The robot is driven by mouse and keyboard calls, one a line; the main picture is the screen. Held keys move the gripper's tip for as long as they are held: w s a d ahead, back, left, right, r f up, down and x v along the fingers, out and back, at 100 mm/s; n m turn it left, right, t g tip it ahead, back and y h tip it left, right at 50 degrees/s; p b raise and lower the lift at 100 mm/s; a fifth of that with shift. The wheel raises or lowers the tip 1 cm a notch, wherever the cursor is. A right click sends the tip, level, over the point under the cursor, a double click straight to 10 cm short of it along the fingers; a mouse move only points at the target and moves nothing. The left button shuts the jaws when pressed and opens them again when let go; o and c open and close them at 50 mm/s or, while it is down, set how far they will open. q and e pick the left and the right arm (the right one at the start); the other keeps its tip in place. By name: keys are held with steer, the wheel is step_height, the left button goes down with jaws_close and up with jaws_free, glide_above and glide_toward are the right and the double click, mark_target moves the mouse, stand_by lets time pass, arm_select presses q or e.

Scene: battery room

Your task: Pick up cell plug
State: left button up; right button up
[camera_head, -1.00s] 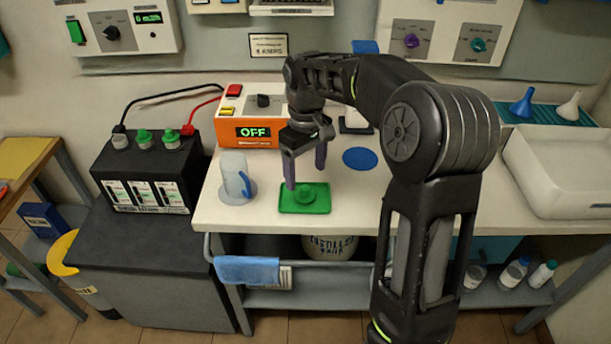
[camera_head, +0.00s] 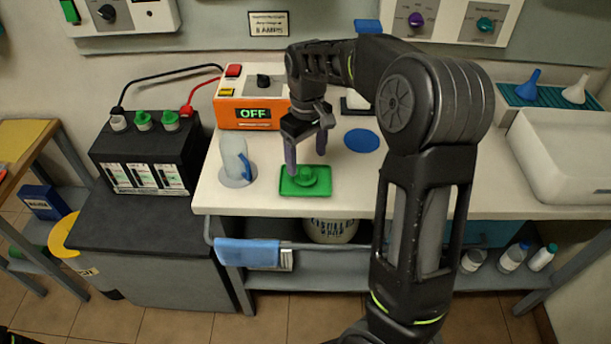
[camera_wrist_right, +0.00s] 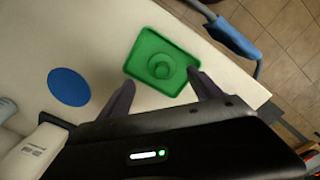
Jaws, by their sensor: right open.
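A green cell plug (camera_head: 311,175) sits on a small green tray (camera_head: 291,189) near the front edge of the white bench. In the right wrist view the round plug (camera_wrist_right: 160,67) is in the middle of the tray (camera_wrist_right: 146,45). My right gripper (camera_head: 306,162) is open and empty, pointing down over the plug. In the wrist view its fingers (camera_wrist_right: 163,82) stand apart, on either side of the plug's near edge. I cannot tell whether they touch anything.
A clear jug (camera_head: 233,160) stands left of the tray, and an orange charger (camera_head: 230,113) reading OFF stands behind. A black battery (camera_head: 140,160) with one white and two green tops is at left. A blue disc (camera_head: 361,140) lies on the bench to the right.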

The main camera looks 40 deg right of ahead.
mark_target(306, 170)
step_height(306, 170, down, 5)
steer(key=shift+a+f+p, duration=0.1)
steer(key=shift+a+p, duration=0.05)
steer(key=shift+p, duration=0.45)
steer(key=shift+c, duration=0.3)
steer(key=c, duration=1.4)
